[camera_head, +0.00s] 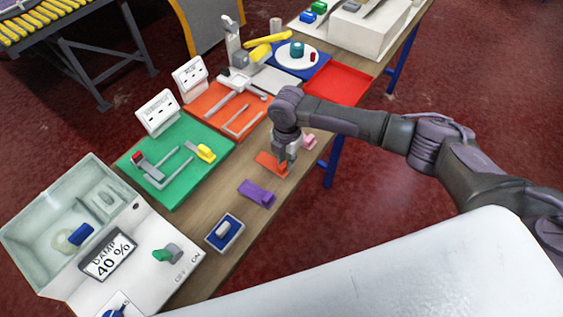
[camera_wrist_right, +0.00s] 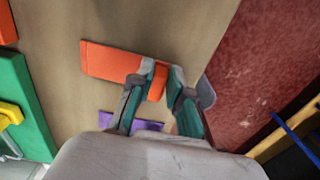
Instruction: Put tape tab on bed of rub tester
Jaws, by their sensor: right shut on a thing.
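My right gripper (camera_head: 284,163) is low over the wooden table near its right edge. It is shut on the right end of a flat orange piece (camera_head: 268,161), which looks like a tape tab. In the right wrist view the orange piece (camera_wrist_right: 108,60) reaches left from between the fingertips (camera_wrist_right: 161,82). I cannot tell whether it still touches the table. Two stations with white sign boxes stand across the table: an orange-red mat (camera_head: 208,104) with grey parts and a green mat (camera_head: 176,199) with a grey fixture. I cannot surely tell which is the rub tester. My left gripper is not in view.
A purple piece (camera_head: 256,193) and a blue block with a grey top (camera_head: 224,233) lie nearer the front. A pink piece (camera_head: 309,141) is beside my gripper. A red tray (camera_head: 338,83) is behind, and a damp box (camera_head: 70,228) stands at left.

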